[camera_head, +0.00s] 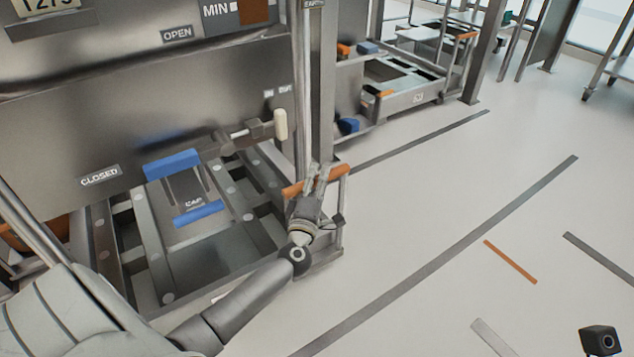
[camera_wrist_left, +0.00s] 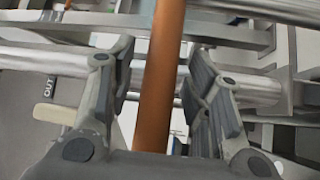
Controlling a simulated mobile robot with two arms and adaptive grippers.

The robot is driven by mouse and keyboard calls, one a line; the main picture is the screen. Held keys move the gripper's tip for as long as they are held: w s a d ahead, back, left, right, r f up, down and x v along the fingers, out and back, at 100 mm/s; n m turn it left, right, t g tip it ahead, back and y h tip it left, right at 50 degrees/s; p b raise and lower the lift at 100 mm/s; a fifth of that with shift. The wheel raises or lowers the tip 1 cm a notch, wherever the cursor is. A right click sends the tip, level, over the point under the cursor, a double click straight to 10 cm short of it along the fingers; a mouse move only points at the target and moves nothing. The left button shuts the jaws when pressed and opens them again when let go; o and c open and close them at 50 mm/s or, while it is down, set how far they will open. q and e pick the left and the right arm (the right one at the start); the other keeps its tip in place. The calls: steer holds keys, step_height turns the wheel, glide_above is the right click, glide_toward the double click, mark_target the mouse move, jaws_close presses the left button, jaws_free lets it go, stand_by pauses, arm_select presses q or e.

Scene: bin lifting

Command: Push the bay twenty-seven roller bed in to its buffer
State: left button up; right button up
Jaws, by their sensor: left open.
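The roller bed (camera_head: 103,240) is a low metal frame with rollers under the big grey bin, at the lower left of the head view. An orange handle bar (camera_head: 296,189) runs across its near right end, on grey posts. My left gripper (camera_head: 318,178) is at this handle. In the left wrist view the orange bar (camera_wrist_left: 155,110) lies between the two fingers, with gaps on both sides, so the gripper is open around it. No bay number is readable on the bed.
A grey upright post (camera_head: 322,80) stands just behind the handle. A lever with a cream knob (camera_head: 281,124) sticks out above the bed. Another bay with an orange-handled bed (camera_head: 420,95) stands farther back.

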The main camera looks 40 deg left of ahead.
arm_select(q)
jaws_close()
stand_by(0.3)
